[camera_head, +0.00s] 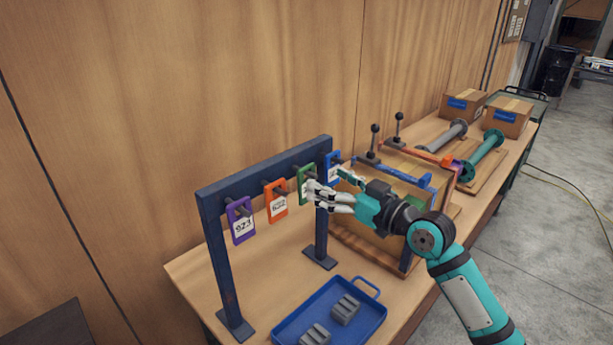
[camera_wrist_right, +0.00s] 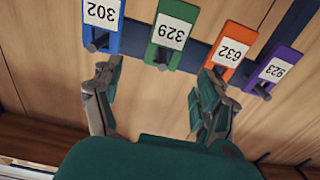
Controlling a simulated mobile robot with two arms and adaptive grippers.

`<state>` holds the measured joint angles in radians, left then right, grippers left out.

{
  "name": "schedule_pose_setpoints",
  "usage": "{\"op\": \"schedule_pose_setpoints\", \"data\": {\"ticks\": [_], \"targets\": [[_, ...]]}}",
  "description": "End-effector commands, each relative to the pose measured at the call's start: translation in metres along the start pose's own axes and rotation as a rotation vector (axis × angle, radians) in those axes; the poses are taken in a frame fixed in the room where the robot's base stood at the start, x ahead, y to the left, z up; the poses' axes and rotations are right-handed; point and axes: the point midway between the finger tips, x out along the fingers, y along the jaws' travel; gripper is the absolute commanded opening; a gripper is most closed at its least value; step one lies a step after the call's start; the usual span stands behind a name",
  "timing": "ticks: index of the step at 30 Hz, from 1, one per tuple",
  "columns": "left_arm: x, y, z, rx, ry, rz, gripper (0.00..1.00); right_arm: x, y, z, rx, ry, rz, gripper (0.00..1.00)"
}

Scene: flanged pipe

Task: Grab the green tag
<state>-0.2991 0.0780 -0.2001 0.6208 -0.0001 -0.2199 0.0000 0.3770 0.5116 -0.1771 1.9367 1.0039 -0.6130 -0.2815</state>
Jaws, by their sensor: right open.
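The green tag (camera_head: 304,180) hangs from a peg on the dark blue rack (camera_head: 212,196), partly hidden behind my right gripper. In the right wrist view the green tag (camera_wrist_right: 172,32) shows the number 329, upside down, with its peg in front. My right gripper (camera_head: 322,190) is at the rack in front of the green tag. In the right wrist view its two fingers (camera_wrist_right: 158,92) are spread apart with nothing between them, the green tag lying just beyond, between the fingertips. I cannot tell whether they touch the tag. My left gripper is not in view.
Purple (camera_head: 241,222), orange (camera_head: 276,202) and blue (camera_head: 333,165) tags hang beside the green one. A blue tray (camera_head: 372,327) with grey blocks lies in front. Lever clamps, flanged pipes (camera_head: 482,154) and cardboard boxes (camera_head: 506,117) stand further right. A wooden wall is behind.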

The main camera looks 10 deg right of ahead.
Motion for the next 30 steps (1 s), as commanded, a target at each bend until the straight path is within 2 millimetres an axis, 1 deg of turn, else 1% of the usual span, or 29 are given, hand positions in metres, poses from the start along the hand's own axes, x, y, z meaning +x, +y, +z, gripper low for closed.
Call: {"op": "schedule_pose_setpoints", "data": {"ticks": [1,3,8,13,15,18,26,27,30], "targets": [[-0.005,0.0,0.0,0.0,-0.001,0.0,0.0,0.008,0.001,-0.003,0.002,0.001,0.001,0.75],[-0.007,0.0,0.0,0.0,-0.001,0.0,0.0,0.014,0.0,-0.001,0.002,0.0,0.0,0.75],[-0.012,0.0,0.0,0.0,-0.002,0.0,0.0,0.023,-0.001,-0.002,0.001,0.0,-0.001,0.75],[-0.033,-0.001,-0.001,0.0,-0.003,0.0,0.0,0.048,-0.003,-0.008,0.004,0.0,0.0,0.75],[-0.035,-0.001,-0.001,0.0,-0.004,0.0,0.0,0.058,-0.003,-0.005,0.002,-0.001,0.0,0.75],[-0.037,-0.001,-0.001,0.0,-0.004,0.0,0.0,0.068,-0.002,-0.004,0.001,-0.001,0.001,0.75],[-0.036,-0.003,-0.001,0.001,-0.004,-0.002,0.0,0.07,-0.003,-0.001,-0.001,-0.001,0.001,0.75],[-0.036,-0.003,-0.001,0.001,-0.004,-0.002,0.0,0.07,-0.003,-0.001,-0.001,-0.001,0.001,0.72],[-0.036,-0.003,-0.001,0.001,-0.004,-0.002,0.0,0.07,-0.003,-0.001,-0.001,-0.001,0.001,0.59]]}}
